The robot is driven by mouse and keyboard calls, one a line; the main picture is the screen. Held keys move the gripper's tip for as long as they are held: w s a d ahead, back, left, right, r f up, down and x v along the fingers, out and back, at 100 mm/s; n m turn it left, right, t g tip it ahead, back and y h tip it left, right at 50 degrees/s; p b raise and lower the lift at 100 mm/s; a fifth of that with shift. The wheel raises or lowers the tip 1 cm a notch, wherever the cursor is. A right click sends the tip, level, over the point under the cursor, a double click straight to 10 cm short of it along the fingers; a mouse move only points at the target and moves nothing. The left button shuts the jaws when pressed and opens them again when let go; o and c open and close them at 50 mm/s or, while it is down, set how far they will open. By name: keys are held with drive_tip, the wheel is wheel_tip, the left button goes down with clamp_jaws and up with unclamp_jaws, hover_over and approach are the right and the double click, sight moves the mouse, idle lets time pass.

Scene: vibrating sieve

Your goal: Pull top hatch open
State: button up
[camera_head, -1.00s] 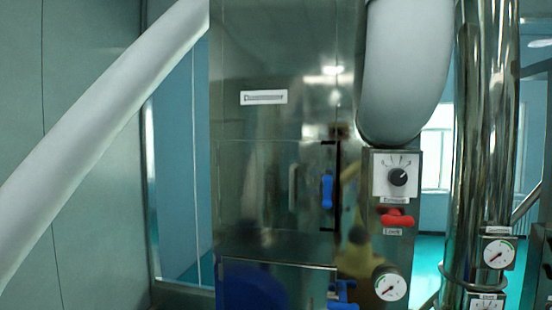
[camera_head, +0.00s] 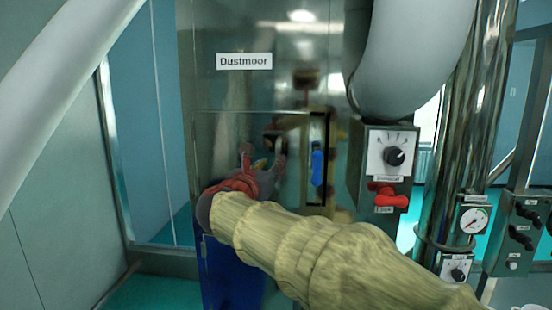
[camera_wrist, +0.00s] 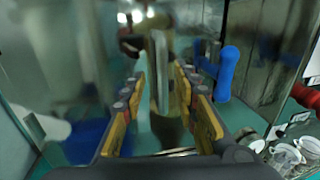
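The top hatch (camera_head: 220,140) is a shiny steel panel below the "Dustmoor" label in the head view. A blue latch handle (camera_head: 317,167) sits at its right edge and also shows in the wrist view (camera_wrist: 228,72). My gripper (camera_head: 263,160) is in front of the hatch, left of the blue handle. In the wrist view my gripper (camera_wrist: 162,95) is open, with a pale upright bar handle (camera_wrist: 160,70) between its fingers. Gaps show on both sides of the bar. Whether the hatch stands slightly ajar I cannot tell, because of reflections.
Right of the hatch is a control box (camera_head: 388,155) with a dial and a red lock knob (camera_head: 388,198). A thick grey hose (camera_head: 415,55) hangs above it. A steel column (camera_head: 455,110) with a gauge stands further right. Blue material (camera_head: 232,270) shows below.

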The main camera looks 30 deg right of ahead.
sight(278, 185)
drive_tip(key=p+x, duration=0.1)
drive_tip(key=x, duration=0.5)
drive_tip(key=shift+s, duration=0.1)
drive_tip(key=shift+s+d, duration=0.1)
drive_tip(key=shift+s, duration=0.05)
clamp_jaws()
idle(0.7)
